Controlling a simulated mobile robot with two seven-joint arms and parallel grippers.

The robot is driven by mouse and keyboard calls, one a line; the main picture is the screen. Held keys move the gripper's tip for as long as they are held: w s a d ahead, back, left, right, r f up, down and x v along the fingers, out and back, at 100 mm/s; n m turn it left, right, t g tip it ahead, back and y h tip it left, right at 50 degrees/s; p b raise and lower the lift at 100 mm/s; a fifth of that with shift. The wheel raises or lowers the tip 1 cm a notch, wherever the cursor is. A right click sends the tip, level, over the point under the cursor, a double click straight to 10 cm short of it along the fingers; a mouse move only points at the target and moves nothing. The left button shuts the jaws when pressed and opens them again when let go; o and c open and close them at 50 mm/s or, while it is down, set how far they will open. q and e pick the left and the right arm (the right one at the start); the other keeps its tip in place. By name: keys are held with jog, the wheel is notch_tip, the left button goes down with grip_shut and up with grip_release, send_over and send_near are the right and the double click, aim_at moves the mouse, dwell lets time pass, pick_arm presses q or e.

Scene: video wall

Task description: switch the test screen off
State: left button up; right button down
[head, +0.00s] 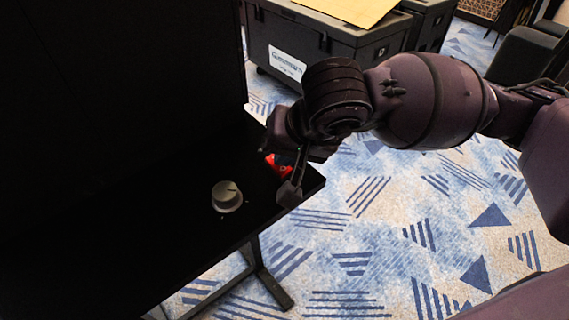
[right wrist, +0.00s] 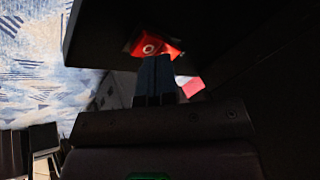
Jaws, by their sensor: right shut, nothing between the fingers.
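A red switch (head: 277,161) sits on the black desk-like surface (head: 170,235), near its right end, partly hidden by my right gripper (head: 291,182). In the right wrist view the red switch (right wrist: 158,46) has a pale ring on its face. My right gripper (right wrist: 154,62) is shut and empty, its fingertips just in front of or against the switch; I cannot tell whether they touch. A large dark upright panel (head: 115,70), perhaps the test screen, fills the left and shows no picture. My left gripper is not in view.
A grey round knob (head: 227,196) stands on the black surface, left of the switch. A dark equipment case (head: 325,45) with a white label stands behind. Blue patterned carpet (head: 400,230) lies open at the right. A metal foot (head: 272,288) supports the surface.

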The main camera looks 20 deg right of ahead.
jog(key=shift+r, duration=0.15)
jog(key=shift+w+r, duration=0.2)
jog(key=shift+r, duration=0.35)
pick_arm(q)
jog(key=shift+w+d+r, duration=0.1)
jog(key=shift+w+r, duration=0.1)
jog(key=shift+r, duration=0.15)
pick_arm(e)
jog(key=shift+a+r, duration=0.1)
jog(key=shift+w+r, duration=0.1)
jog(key=shift+w+r+p, duration=0.15)
jog(key=shift+r+p, duration=0.3)
jog(key=shift+r, duration=0.1)
jog(key=shift+w+a+r+p, duration=0.1)
jog(key=shift+w+r+p, duration=0.05)
jog(key=shift+r, duration=0.45)
jog(key=shift+w+a+r+p, duration=0.1)
jog(key=shift+w+r+p, duration=0.1)
jog(key=shift+r, duration=0.4)
jog(key=shift+w+a+r+p, duration=0.1)
jog(key=shift+w+r+p, duration=0.05)
jog(key=shift+r, duration=0.45)
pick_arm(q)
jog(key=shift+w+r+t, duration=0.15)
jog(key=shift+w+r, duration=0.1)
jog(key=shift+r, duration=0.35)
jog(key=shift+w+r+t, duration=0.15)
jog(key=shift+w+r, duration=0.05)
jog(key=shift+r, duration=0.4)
